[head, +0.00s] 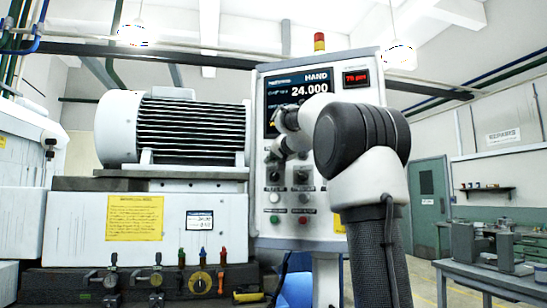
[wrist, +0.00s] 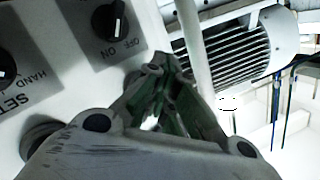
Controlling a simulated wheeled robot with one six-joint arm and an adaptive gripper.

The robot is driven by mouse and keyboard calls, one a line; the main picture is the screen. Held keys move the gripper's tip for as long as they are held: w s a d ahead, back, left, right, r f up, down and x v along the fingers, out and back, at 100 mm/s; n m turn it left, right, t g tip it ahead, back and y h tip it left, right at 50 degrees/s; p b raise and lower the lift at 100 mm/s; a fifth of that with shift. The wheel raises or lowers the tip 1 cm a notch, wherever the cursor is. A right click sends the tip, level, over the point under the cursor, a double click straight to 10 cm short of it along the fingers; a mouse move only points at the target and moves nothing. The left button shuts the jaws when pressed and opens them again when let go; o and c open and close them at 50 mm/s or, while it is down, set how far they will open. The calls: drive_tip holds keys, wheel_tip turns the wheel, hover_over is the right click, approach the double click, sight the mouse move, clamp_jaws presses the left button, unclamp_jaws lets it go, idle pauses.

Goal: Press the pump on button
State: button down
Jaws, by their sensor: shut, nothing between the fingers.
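The control panel (head: 325,235) stands upright in the middle of the head view. Low on it are a white button (head: 274,198), a green button (head: 274,219) and a red button (head: 303,219). Their labels are too small to read, so I cannot tell which is pump on. My gripper is shut and empty in the wrist view (wrist: 162,65), its tips close to the panel face just below the OFF/ON knob (wrist: 112,20). A round part (wrist: 132,78) beside the fingers is partly hidden. I cannot tell whether the tips touch anything.
The panel screen (head: 300,88) reads HAND 24.000. A SET/HAND knob (wrist: 5,70) is left in the wrist view. A ribbed motor (head: 190,130) stands left of the panel. A workbench (head: 490,270) is at right, with open floor before the green door (head: 428,200).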

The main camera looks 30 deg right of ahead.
drive_tip(key=shift+s+a, duration=0.45)
drive_tip(key=shift+a, duration=0.05)
drive_tip(key=shift+a, duration=0.1)
drive_tip(key=s+a, duration=0.3)
drive_tip(key=shift+s+a, duration=0.15)
drive_tip(key=shift+a, duration=0.15)
idle(0.8)
